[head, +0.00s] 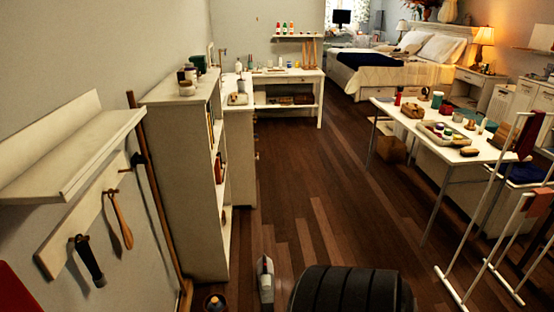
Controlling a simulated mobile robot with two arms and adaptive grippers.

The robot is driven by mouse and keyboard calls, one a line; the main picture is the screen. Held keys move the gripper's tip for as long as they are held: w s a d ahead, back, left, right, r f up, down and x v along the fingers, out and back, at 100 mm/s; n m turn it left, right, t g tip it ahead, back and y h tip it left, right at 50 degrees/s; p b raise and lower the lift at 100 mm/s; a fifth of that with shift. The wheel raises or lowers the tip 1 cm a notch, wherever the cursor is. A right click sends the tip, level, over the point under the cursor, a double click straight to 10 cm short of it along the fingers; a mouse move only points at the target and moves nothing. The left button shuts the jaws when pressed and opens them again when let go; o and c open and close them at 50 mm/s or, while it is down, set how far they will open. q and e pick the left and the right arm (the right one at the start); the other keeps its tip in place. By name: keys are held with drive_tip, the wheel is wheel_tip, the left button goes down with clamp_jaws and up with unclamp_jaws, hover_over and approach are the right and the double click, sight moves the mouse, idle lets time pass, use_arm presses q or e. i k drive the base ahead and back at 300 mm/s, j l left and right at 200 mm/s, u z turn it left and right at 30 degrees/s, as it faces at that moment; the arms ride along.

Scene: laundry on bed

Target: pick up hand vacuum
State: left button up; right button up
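A slim pale grey-and-white object with a dark front strip (265,283) stands low at the bottom centre of the head view, on or just above the wooden floor. Its shape could be that of the hand vacuum, but I cannot tell for certain. Its lower end is cut off by the frame edge. Neither of my grippers is in the head view, so I see nothing held.
A white bookcase (181,95) stands left, beside a wall shelf (75,150) with hanging tools below. A cluttered white table (395,109) and white rack (490,245) stand right. A dark ribbed shape fills the bottom centre. The wooden floor (310,190) between is clear.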

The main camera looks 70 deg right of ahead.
sight(265, 280)
drive_tip(key=z, duration=2.1)
drive_tip(key=i+l+u, duration=0.35)
drive_tip(key=i+l, duration=0.75)
drive_tip(key=l, duration=0.15)
